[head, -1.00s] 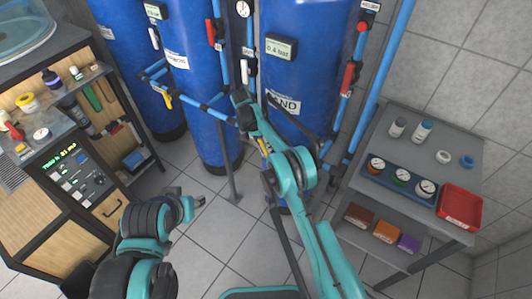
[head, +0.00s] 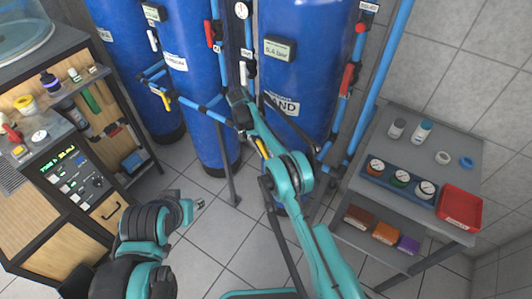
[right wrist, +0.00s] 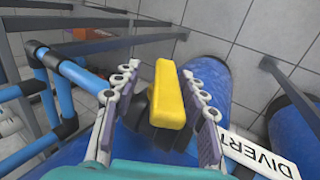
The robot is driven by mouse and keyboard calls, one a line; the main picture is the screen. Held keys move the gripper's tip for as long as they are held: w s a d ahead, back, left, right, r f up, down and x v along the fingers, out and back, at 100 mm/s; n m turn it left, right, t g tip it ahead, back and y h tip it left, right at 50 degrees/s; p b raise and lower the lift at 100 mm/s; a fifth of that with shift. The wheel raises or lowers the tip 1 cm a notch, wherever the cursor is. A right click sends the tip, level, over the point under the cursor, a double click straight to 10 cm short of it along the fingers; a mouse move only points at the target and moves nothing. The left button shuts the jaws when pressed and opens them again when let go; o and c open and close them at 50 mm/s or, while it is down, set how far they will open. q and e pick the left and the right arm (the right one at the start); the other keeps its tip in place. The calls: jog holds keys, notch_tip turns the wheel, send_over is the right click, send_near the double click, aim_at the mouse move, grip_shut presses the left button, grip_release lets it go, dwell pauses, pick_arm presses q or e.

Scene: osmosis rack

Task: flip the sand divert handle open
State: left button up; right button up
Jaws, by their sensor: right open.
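In the right wrist view, a yellow handle (right wrist: 170,95) stands on a dark valve body on a blue pipe. My right gripper (right wrist: 158,72) is open, with one finger on each side of the handle and small gaps showing. A white label reading DIVERT (right wrist: 258,156) is just right of the gripper. In the head view, my right gripper (head: 240,98) is in front of the blue tank marked SAND (head: 284,105). A yellow strip shows beside my right arm there; I cannot tell if it is the same handle. My left gripper (head: 198,204) is low at the left, away from the tanks.
Another yellow handle (head: 167,101) is on the pipes of the middle tank. Red handles (head: 348,78) are on the vertical pipes. A grey cart (head: 437,128) with bottles, gauges and a red tray (head: 460,206) stands right. A control bench stands left.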

notch_tip(320, 180, up, 9)
jog(key=shift+d, duration=0.1)
dwell(0.4)
jog(key=shift+r+p, duration=0.55)
jog(key=shift+r, duration=0.2)
notch_tip(320, 180, up, 7)
jog(key=p, duration=0.5)
jog(key=shift+r, duration=0.2)
